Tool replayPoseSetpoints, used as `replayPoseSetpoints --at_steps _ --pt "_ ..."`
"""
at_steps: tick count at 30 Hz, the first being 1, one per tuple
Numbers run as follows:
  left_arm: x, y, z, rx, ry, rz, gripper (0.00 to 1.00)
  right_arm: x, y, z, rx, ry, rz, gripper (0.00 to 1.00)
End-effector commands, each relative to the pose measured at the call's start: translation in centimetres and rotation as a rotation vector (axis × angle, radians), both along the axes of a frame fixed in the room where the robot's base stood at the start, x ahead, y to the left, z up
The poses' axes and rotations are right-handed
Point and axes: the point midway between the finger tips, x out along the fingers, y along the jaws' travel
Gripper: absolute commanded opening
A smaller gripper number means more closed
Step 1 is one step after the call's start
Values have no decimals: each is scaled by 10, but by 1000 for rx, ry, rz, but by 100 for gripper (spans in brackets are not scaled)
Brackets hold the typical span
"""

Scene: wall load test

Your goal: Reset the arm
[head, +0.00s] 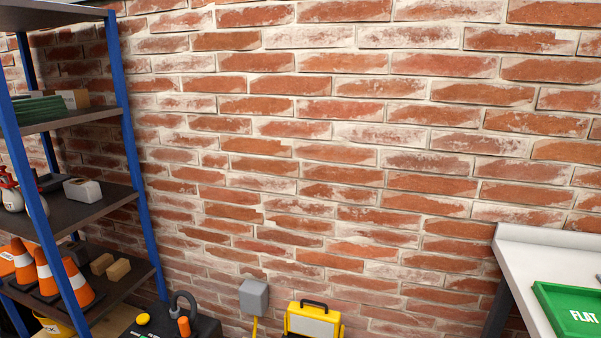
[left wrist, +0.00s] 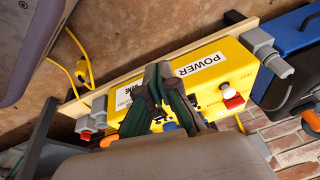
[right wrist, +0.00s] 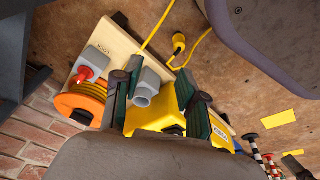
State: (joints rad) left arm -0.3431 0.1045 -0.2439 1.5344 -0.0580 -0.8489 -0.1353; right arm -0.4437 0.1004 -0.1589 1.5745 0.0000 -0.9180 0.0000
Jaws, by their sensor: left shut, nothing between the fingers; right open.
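My left gripper (left wrist: 158,82) shows in the left wrist view, with its dark green fingers drawn together and nothing held. It appears in front of a yellow box (left wrist: 222,72) labelled POWER. My right gripper (right wrist: 160,84) shows in the right wrist view, with its fingers spread apart and empty. A grey connector (right wrist: 146,88) and a yellow case (right wrist: 155,114) appear behind and between those fingers; I cannot tell the distance. Neither gripper nor arm shows in the head view.
A blue-framed shelf (head: 137,160) with cones stands left against the brick wall (head: 330,150). A white table (head: 520,260) with a green tray (head: 560,298) stands right. An orange cable reel (right wrist: 82,103) and a blue case (left wrist: 285,75) are near the grippers.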

Motion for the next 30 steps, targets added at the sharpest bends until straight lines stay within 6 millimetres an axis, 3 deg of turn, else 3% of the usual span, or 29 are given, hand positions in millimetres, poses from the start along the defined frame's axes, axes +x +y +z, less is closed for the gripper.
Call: replayPoseSetpoints --at_steps 6,14,20,27,30 --pt "-65 29 -12 -52 144 247 0 0 0 0 0 0 0 42" --pt "-95 32 -20 -43 171 235 0 -34 -5 -8 -5 35 7 42" --pt "-138 39 -23 -34 200 228 0 -78 -12 -11 -9 67 14 42" --pt "-207 53 -14 -22 235 218 0 -147 -26 -2 -15 102 22 42" --pt "-222 56 -13 -20 240 215 0 -163 -29 -2 -16 109 25 42"
